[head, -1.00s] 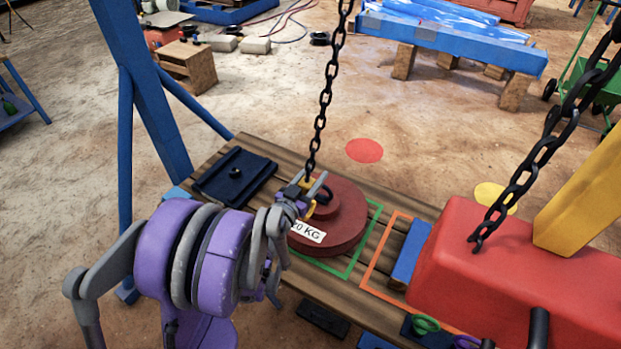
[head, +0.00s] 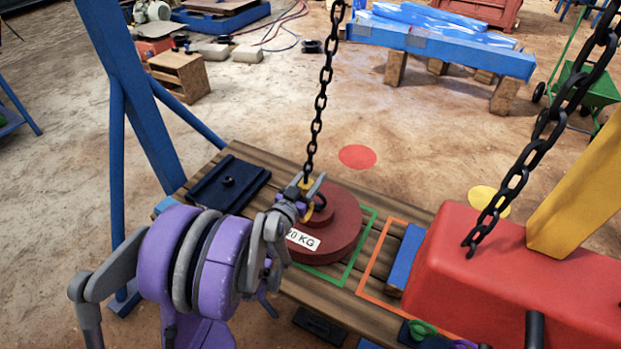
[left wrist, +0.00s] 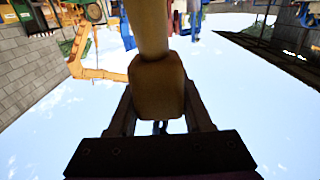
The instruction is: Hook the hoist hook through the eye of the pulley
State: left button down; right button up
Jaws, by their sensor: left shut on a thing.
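My left gripper (head: 307,187) is shut on the yellow hoist hook (head: 305,184), which hangs at the lower end of a black chain (head: 319,112). In the left wrist view a tan-yellow piece of the hook (left wrist: 156,88) sits between the two fingers. Below and beside the hook is a round red-brown weight (head: 343,238) marked 20 KG, with a dark eye (head: 320,202) on top. The hook is close to this eye, but the gripper covers part of it, so I cannot tell whether it passes through. I cannot make out a separate pulley.
The weight stands on a wooden plank table (head: 290,284) by a green outline (head: 356,262), with an orange outline (head: 372,267) to its right. A dark blue plate (head: 229,184) lies at left. A large red block (head: 480,270) with a second chain (head: 530,150) fills the right.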

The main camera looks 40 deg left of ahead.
pick_arm(q)
jog(key=shift+x, duration=1.5)
jog(key=shift+r, duration=0.2)
jog(key=shift+w+a+r+p, duration=0.15)
jog(key=shift+w+r+p, duration=0.25)
jog(key=shift+w, duration=0.1)
jog(key=shift+r, duration=0.1)
jog(key=shift+w+a+r+p, duration=0.1)
jog(key=shift+w+r+p, duration=0.4)
jog(key=shift+r, duration=0.15)
jog(key=shift+c, duration=1.2)
grip_release()
jog(key=shift+r, duration=0.1)
